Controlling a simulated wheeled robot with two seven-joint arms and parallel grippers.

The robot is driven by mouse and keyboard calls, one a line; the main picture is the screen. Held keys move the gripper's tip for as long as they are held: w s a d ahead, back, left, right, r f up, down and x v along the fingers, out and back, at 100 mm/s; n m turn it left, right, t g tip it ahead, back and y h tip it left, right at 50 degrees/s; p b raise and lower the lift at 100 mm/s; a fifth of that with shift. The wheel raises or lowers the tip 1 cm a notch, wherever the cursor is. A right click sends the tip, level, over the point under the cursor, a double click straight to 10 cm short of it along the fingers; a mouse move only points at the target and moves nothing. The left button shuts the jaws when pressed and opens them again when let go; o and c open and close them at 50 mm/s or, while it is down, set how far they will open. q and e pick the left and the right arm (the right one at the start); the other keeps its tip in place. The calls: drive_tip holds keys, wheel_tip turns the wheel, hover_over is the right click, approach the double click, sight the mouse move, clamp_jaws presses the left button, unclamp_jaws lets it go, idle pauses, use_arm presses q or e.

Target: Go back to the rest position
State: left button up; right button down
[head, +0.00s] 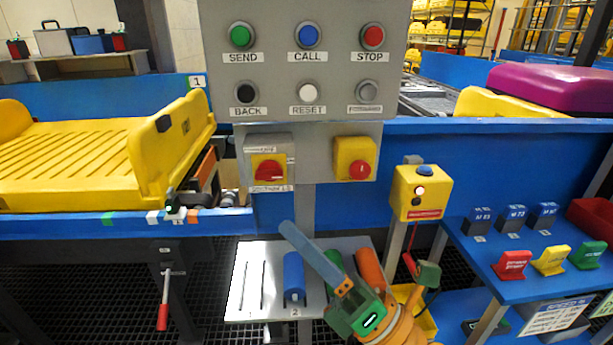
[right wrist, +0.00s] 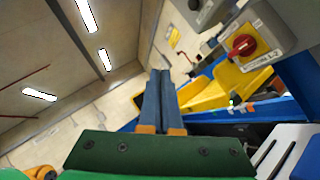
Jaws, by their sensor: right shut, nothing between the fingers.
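My right gripper (head: 286,228) shows in the head view, low and right of the middle, in front of the control panel's post. Its long blue-grey fingers point up and left. They lie side by side, shut with nothing between them. In the right wrist view the closed fingers (right wrist: 160,73) stand upright past the green gripper body (right wrist: 160,153). The fingers appear to touch nothing. The green and orange wrist hides part of the rack behind it. My left gripper is not in view.
The grey button panel (head: 275,70) stands ahead, with red rotary switches (head: 269,170) below it. A rack (head: 243,285) holds a blue cylinder (head: 293,275). A yellow button box (head: 420,192) and blue table (head: 530,262) are at right. A yellow tray (head: 75,150) is on the left conveyor.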

drive_tip(key=w+d+f+m+t+h, duration=0.3)
drive_tip(key=d+f+m+h, duration=0.3)
drive_tip(key=m+h, duration=0.45)
drive_tip(key=w+d+f+m+t+h, duration=0.3)
drive_tip(key=d+f+m+h, duration=0.3)
drive_tip(key=m, duration=0.7)
drive_tip(key=s+d+f+m+g+h, duration=0.2)
drive_tip(key=d+f+m+g, duration=0.1)
drive_tip(key=f, duration=0.3)
drive_tip(key=s+d+f+m+g+h, duration=0.2)
drive_tip(key=d+f+m+g, duration=0.15)
drive_tip(key=f, duration=0.25)
drive_tip(key=s+f+m+g+p, duration=0.1)
drive_tip(key=s+f+m+g, duration=0.2)
drive_tip(key=s+f+g, duration=0.35)
drive_tip(key=s+f+m+g, duration=0.3)
drive_tip(key=s+f, duration=0.4)
drive_tip(key=s, duration=0.4)
drive_tip(key=s+f+g+p, duration=0.25)
drive_tip(key=f+p, duration=0.35)
drive_tip(key=f, duration=0.5)
drive_tip(key=s+d+f+p, duration=0.1)
drive_tip(key=s+f+p, duration=0.2)
drive_tip(key=s, duration=0.8)
drive_tip(key=shift+s+d+f+n+p, duration=0.15)
drive_tip(key=shift+d+f+n+p, duration=0.15)
drive_tip(key=shift+f, duration=0.4)
drive_tip(key=shift+y, duration=0.25)
